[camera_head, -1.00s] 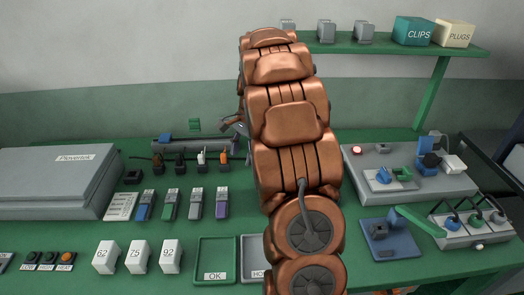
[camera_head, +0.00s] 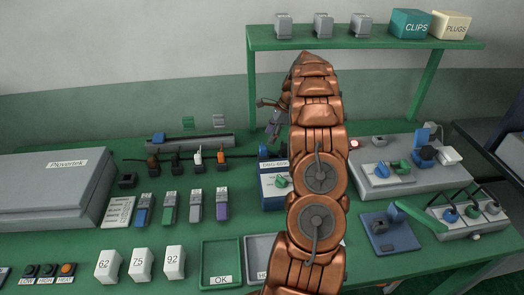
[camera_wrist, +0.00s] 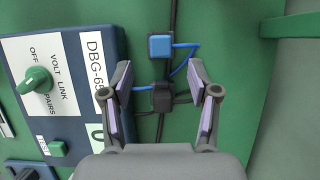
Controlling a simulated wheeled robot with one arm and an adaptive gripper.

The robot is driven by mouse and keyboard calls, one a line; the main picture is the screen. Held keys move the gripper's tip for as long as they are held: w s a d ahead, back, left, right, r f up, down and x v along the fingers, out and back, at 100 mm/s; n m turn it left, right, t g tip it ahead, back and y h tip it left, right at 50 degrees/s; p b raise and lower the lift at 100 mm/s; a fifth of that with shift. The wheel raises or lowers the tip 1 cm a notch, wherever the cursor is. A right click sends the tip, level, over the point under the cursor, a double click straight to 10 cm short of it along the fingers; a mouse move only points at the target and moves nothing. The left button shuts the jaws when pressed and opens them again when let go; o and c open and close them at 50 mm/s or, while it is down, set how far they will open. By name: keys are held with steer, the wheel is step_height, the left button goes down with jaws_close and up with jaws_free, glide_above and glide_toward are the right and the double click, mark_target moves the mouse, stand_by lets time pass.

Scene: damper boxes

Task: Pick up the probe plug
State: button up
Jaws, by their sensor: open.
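My gripper (camera_head: 269,115) is open; the wrist view shows its two fingers (camera_wrist: 161,108) with purple pads apart. Between the fingertips in the wrist view is a small black block (camera_wrist: 161,98) on a black cable, and I cannot tell that either finger touches it. A blue block (camera_wrist: 160,46) with a blue lead lies on the same cable line, just beyond the fingertips. I cannot tell for sure which block is the probe plug.
The blue meter box (camera_wrist: 62,90) with a green knob stands close beside the left finger; it also shows in the head view (camera_head: 268,188), partly behind my arm. Several plugs (camera_head: 198,158) stand left of it. A green shelf (camera_head: 380,44) is above the back.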

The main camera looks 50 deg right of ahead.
mark_target(264, 147)
steer(key=shift+b+x, duration=0.85)
steer(key=shift+x, duration=3)
steer(key=shift+c, duration=0.4)
steer(key=shift+d, duration=0.1)
jaws_close()
steer(key=shift+r, duration=0.15)
